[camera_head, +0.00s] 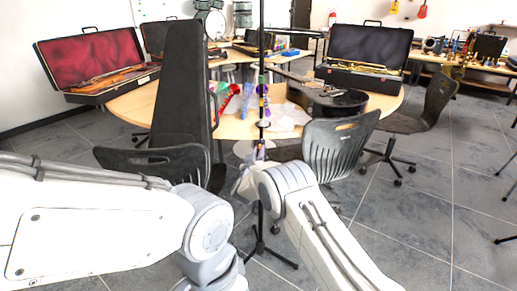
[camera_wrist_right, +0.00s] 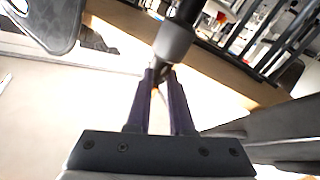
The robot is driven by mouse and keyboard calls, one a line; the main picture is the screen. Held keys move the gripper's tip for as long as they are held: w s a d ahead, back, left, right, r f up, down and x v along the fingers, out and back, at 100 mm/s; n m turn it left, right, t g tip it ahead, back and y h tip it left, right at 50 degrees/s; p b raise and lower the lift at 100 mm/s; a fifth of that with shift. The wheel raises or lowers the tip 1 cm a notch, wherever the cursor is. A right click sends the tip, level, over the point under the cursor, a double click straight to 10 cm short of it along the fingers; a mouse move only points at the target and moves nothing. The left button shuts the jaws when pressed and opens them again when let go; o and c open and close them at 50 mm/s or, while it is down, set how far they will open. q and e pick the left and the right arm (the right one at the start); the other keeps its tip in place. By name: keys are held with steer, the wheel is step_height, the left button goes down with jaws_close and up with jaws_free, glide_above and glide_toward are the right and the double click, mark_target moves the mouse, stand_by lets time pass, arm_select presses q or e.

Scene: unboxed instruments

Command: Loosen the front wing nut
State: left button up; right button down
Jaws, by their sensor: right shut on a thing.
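A thin black upright stand (camera_head: 262,215) with tripod feet rises in the middle of the head view. My right gripper (camera_head: 260,152) is at its pole, just above the bend of my right wrist. In the right wrist view, the two dark purple fingers (camera_wrist_right: 159,78) come together right at a grey collar (camera_wrist_right: 174,42) on the dark pole. They are shut on a small part there, which fits the front wing nut. The nut itself is almost wholly hidden between the fingertips. My left arm comes in from the left; its gripper is out of view.
A round wooden table (camera_head: 235,127) behind the stand bears open instrument cases, among them a red-lined one (camera_head: 95,60). A tall dark case (camera_head: 184,90) stands left of the pole. Black chairs (camera_head: 338,145) crowd the table's near side.

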steer(key=shift+n+p, duration=1.15)
steer(key=shift+n, duration=3.85)
steer(key=shift+f, duration=0.1)
steer(key=c, duration=0.8)
jaws_free()
steer(key=shift+o, duration=0.2)
steer(key=s+a+p, duration=0.1)
steer(key=s+a, duration=0.1)
steer(key=s, duration=0.8)
steer(key=shift+s, duration=0.15)
